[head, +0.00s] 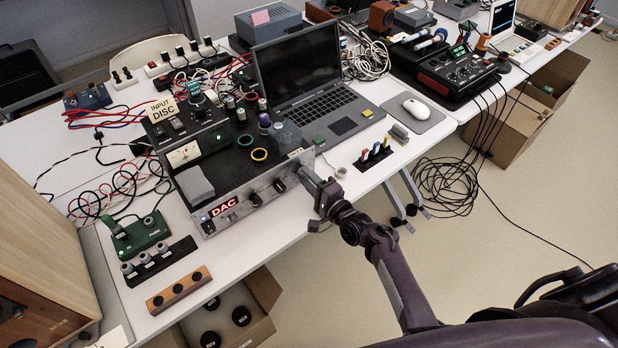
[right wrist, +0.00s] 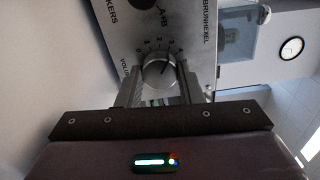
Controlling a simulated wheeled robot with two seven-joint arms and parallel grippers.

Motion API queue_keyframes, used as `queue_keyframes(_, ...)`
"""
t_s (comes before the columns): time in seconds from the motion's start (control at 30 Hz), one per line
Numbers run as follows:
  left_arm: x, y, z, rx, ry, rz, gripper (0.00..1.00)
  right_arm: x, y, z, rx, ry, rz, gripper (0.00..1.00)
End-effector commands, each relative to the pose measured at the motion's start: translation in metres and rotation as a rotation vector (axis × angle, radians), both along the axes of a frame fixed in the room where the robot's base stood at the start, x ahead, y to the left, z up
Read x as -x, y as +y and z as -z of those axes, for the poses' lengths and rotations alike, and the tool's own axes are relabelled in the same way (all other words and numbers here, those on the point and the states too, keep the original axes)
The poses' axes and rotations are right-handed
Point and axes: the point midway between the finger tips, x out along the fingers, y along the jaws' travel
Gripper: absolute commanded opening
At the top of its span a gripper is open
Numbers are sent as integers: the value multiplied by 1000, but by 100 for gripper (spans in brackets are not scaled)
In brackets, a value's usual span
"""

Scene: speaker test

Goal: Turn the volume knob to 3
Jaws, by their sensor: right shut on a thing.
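The volume knob (right wrist: 158,73) is a round silver knob on a brushed metal front panel, with a ring of dial marks around it. In the right wrist view it sits between the two fingers of my right gripper (right wrist: 161,88), which is shut on it. The dark line on the knob seems to point to the upper right; the numbers are too small to read surely. In the head view my right gripper (head: 309,180) is at the right end of the silver amplifier front (head: 238,201) and hides the knob. My left gripper is not in view.
Other black knobs (head: 279,185) sit on the same front, left of my gripper. A red "DAC" display (head: 224,207) is lit at its left end. A laptop (head: 306,75) stands behind the amplifier. Open floor (head: 470,270) lies in front of the table.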

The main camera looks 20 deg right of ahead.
Motion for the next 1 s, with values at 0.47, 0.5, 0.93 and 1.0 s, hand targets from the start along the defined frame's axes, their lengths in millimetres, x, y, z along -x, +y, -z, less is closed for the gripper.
queue_keyframes(0.47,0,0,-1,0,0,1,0,0,0,1,-16,7,1,11)
queue_keyframes(0.5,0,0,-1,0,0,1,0,0,0,1,-16,7,1,35)
queue_keyframes(0.93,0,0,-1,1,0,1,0,1,0,1,-15,6,0,55)
queue_keyframes(1.0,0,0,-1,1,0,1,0,4,-2,1,-15,6,1,55)
